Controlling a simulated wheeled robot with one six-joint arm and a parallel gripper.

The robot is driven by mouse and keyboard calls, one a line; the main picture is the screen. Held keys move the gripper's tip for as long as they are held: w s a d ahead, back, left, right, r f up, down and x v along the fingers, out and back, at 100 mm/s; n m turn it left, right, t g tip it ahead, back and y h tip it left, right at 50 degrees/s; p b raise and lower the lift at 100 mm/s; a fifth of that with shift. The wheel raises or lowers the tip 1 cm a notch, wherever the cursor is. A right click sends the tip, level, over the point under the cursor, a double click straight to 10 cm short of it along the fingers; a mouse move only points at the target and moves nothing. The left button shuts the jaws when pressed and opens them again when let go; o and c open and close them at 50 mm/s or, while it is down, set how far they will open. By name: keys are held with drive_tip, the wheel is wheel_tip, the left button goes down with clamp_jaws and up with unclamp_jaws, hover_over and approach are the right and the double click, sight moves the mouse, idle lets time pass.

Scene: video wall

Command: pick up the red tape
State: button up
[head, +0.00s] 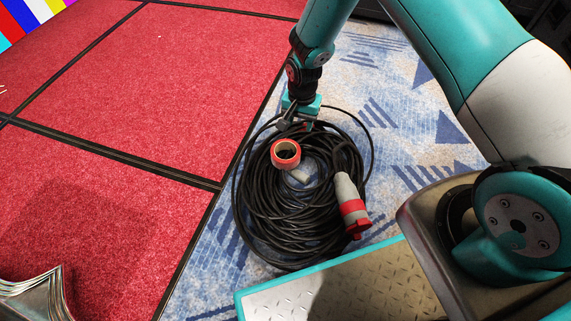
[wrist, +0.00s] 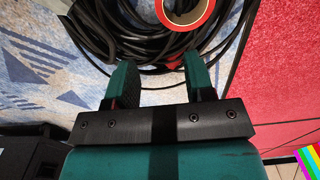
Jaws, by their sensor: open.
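The red tape (head: 284,165) is a ring-shaped roll with a pale core, resting on a coil of black cable. In the wrist view the tape (wrist: 196,26) shows at the top edge, partly cut off. My gripper (head: 297,122) is just behind the tape in the head view, over the far side of the coil. In the wrist view my gripper (wrist: 158,70) has its two fingers spread with a clear gap and nothing between them. The tape lies beyond the fingertips, towards the right finger, apart from them.
The black cable coil (head: 262,205) lies on blue patterned carpet (head: 390,110), with a grey and red plug (head: 349,203) on its right. Red floor panels (head: 150,110) with dark seams lie to the left. A shiny metal object (head: 35,295) stands at lower left.

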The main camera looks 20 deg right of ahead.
sight(298, 154)
wheel_tip(298, 154, down, 13)
drive_tip(key=b, duration=0.7)
wheel_tip(298, 154, down, 5)
drive_tip(key=b, duration=0.4)
drive_tip(key=shift+f, duration=0.1)
clamp_jaws()
drive_tip(key=shift+r, duration=0.25)
